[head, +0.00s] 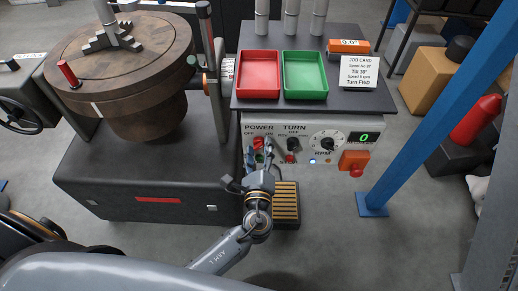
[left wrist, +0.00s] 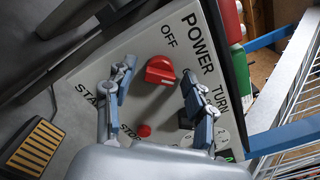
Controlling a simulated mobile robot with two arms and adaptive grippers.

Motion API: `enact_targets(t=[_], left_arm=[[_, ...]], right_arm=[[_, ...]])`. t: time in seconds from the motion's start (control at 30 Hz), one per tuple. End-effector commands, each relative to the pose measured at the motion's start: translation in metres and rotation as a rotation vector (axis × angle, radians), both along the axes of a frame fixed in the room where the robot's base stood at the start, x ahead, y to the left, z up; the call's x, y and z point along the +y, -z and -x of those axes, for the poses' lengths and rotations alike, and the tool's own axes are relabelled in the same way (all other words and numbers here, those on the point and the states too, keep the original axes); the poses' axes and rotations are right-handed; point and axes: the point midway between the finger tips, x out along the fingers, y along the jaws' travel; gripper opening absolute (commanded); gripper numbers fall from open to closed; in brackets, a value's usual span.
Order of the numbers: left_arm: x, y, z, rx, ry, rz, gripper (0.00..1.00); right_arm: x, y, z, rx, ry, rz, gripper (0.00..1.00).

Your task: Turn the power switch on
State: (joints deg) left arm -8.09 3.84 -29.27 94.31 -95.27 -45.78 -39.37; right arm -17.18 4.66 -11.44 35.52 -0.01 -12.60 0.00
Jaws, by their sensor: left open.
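The power switch is a red rotary knob (left wrist: 160,70) on the pale control panel (left wrist: 145,45), beside the POWER lettering. OFF is printed near it; its exact pointing is hard to tell. In the head view the red knob (head: 258,143) is partly hidden by my left gripper (head: 258,153). My left gripper (left wrist: 158,73) is open, with one finger on each side of the knob. The fingers look apart from the knob, and I cannot tell how near the tips are to the panel. My right gripper is not in view.
A TURN switch (head: 292,145), a speed dial (head: 327,143) and an orange-housed red button (head: 355,161) are right of the knob. A red button (left wrist: 144,130) lies near the fingers. Red (head: 258,92) and green (head: 304,94) trays stand above. A slatted pedal (head: 286,202) is below.

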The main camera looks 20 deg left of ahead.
Motion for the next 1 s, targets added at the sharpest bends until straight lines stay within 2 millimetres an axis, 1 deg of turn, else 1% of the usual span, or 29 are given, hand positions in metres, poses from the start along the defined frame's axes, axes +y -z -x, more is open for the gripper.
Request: enact_targets(t=[0.07,0.17,0.27,0.5,0.6,0.7,0.83,1.0], left_arm=[[-0.001,0.001,0.001,0.001,0.000,0.000,0.55],[-0.003,0.001,0.008,0.002,0.001,0.002,0.55],[-0.007,0.002,0.023,0.003,0.001,0.001,0.55],[-0.021,0.002,0.073,0.004,0.001,0.000,0.55],[-0.026,0.001,0.091,0.003,0.001,0.001,0.55],[-0.030,0.001,0.104,0.002,0.001,0.000,0.55],[-0.032,0.001,0.113,0.002,0.000,-0.001,0.55],[-0.033,0.000,0.115,0.000,0.000,0.000,0.55]], right_arm=[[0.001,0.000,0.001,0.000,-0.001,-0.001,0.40],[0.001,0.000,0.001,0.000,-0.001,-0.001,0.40],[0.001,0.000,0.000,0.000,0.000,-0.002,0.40],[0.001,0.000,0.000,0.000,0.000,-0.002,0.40],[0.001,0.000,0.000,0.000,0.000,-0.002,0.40],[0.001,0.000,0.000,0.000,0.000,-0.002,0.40],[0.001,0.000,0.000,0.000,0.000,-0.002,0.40],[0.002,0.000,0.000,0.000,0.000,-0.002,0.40]])
